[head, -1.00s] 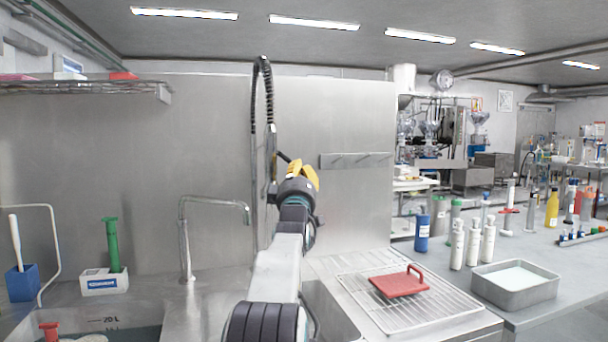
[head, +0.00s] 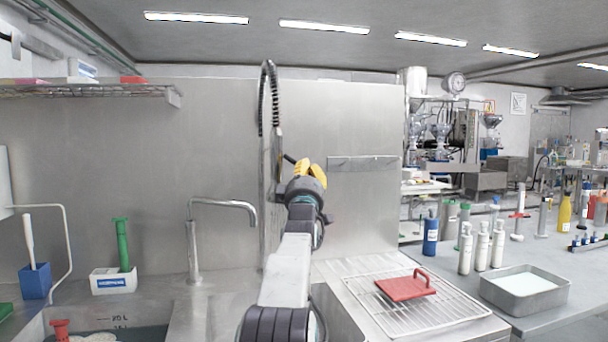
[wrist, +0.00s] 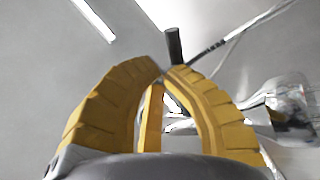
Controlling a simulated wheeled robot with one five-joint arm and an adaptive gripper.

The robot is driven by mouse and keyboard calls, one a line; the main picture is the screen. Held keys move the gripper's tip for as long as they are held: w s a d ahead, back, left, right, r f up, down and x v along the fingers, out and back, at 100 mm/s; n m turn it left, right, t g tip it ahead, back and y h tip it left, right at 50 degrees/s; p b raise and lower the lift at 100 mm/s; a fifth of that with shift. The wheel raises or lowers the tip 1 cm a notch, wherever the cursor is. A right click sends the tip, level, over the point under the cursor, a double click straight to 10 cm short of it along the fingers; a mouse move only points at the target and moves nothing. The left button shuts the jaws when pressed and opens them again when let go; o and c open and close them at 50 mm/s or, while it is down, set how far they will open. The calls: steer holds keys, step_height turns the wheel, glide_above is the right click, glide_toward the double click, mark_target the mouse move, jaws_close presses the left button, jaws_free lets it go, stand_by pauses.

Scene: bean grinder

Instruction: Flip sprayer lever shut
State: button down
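The sprayer's coiled black hose (head: 268,95) rises in front of the steel back panel, with its upright pipe running down behind my arm. A short dark part (head: 289,159) juts from beside the pipe toward my gripper (head: 308,170); I cannot tell if it is the lever. In the wrist view the yellow fingers of my gripper (wrist: 162,72) curve together, with their tips almost meeting. A black cylinder (wrist: 174,46) stands just beyond the tips. I cannot tell whether they touch it. The spray head and lever are not clearly seen.
A steel faucet (head: 193,240) stands left of my arm. A red-handled block (head: 405,288) lies on a wire rack (head: 440,313) to the right. A metal tray (head: 525,300) and several bottles (head: 482,247) stand further right. The back panel (head: 220,130) closes off the space behind.

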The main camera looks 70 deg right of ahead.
steer(key=shift+s+d+r+p, duration=0.1)
steer(key=shift+r+p, duration=0.1)
steer(key=shift+r, duration=0.2)
steer(key=shift+s+r+p, duration=0.1)
steer(key=shift+r+p, duration=0.05)
steer(key=shift+r, duration=0.2)
steer(key=shift+s+d+r+p, duration=0.15)
steer(key=shift+r+p, duration=0.35)
steer(key=shift+r, duration=0.35)
steer(key=shift+f, duration=0.1)
